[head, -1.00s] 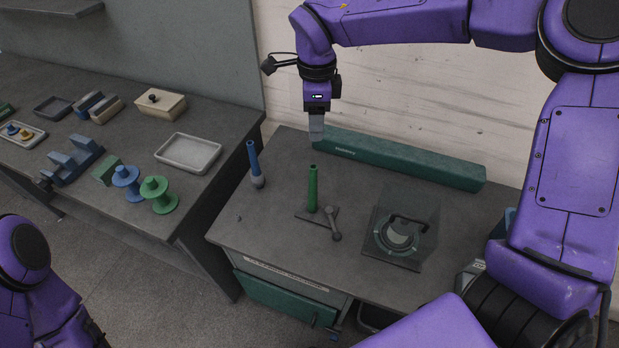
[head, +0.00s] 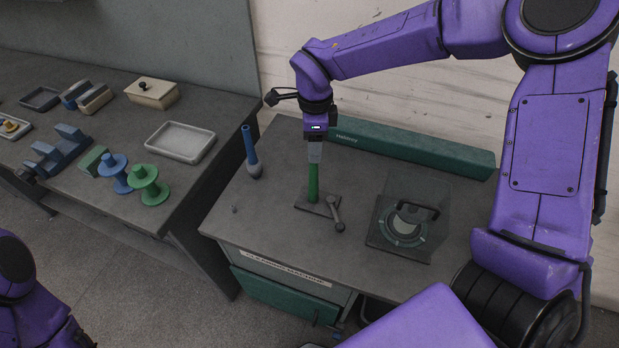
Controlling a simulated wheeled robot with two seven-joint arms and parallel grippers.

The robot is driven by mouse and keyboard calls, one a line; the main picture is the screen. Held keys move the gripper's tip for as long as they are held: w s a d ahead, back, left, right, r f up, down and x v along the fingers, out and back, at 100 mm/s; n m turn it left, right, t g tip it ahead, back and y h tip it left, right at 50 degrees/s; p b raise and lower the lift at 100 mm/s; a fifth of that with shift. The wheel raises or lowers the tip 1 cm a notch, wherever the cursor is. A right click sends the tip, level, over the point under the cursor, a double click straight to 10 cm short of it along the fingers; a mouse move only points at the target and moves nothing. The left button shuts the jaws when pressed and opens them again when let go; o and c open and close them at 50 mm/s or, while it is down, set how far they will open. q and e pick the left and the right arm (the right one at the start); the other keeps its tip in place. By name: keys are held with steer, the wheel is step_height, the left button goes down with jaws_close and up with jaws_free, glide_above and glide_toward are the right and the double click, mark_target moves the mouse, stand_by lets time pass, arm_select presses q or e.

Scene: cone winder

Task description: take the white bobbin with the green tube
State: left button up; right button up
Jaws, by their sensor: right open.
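A green tube (head: 313,188) stands upright on a small dark plate with a lever (head: 336,214) on the right workbench. The visible part of the tube looks plain green, with no white winding that I can make out. My right gripper (head: 314,160) points down at the tube's top and is open. Its fingers hide the tube's upper end, and I cannot tell whether they touch it. A blue tube with a pale grey-white lower part (head: 251,152) stands to the left on the same bench. My left gripper is out of view; only part of my left arm shows at bottom left.
A long green box (head: 410,147) lies along the bench's back. A clear-covered device (head: 405,222) stands right of the lever. The left bench holds a grey tray (head: 181,142), a blue spool (head: 115,174), a green spool (head: 149,185) and a cream box (head: 153,93).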

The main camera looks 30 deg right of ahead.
glide_above(313, 178)
steer(key=w, duration=0.1)
steer(key=f, duration=0.2)
steer(key=f+p, duration=0.1)
steer(key=f, duration=0.1)
steer(key=shift+d+f, duration=0.1)
steer(key=shift+d, duration=0.25)
jaws_close()
